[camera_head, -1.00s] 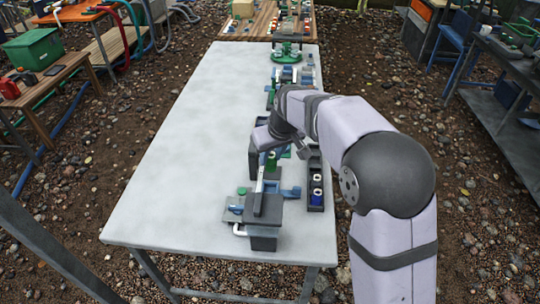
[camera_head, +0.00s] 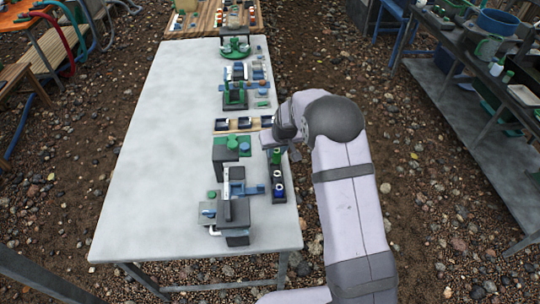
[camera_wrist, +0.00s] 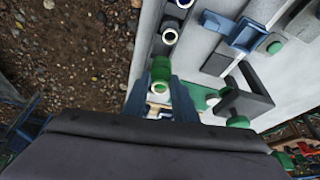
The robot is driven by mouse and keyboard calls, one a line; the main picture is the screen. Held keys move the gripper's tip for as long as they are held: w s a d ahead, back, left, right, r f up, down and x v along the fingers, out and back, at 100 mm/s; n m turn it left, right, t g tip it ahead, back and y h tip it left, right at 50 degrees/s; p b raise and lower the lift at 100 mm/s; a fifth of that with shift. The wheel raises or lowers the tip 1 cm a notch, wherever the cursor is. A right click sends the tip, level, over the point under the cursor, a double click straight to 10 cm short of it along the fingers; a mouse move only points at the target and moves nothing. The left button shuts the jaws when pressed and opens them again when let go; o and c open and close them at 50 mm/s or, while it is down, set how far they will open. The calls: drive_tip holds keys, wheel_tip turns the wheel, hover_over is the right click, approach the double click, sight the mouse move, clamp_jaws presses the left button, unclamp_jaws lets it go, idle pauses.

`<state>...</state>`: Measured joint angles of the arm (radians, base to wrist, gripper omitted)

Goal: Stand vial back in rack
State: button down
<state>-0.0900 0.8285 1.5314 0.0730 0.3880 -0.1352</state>
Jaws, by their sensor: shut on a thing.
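My gripper (camera_head: 274,146) is shut on a green vial (camera_head: 276,156), at the far end of a narrow dark rack (camera_head: 279,198). In the wrist view the green vial (camera_wrist: 161,69) sits between the two blue-grey fingers (camera_wrist: 160,98), with a pale ring at its near end. The rack also shows there (camera_wrist: 165,50), holding other vials with white rings, one of them blue in the head view (camera_head: 279,191). The vial is in line with the rack's row. I cannot tell whether its lower end is inside a slot or just above it.
Left of the rack stands a dark and blue device (camera_head: 236,208) with a green-topped block (camera_head: 232,145) behind it. A wooden tray with dark cups (camera_head: 240,125) lies just beyond. The left side of the grey table (camera_head: 160,170) is clear.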

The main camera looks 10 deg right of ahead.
sight(275, 156)
drive_tip(key=shift+w+r+m, duration=0.3)
drive_tip(key=shift+w, duration=0.35)
drive_tip(key=shift+w+r+m+h, duration=0.2)
drive_tip(key=shift+w+m+h, duration=0.2)
drive_tip(key=shift+m, duration=0.2)
drive_tip(key=shift+f, duration=0.1)
drive_tip(key=shift+f+b, duration=1.45)
drive_tip(key=shift+f, duration=0.7)
drive_tip(key=shift+f, duration=0.15)
drive_tip(key=shift+f+b, duration=0.55)
drive_tip(key=shift+f, duration=0.05)
drive_tip(key=shift+f, duration=0.2)
drive_tip(key=shift+f+b, duration=0.35)
drive_tip(key=shift+b, duration=0.1)
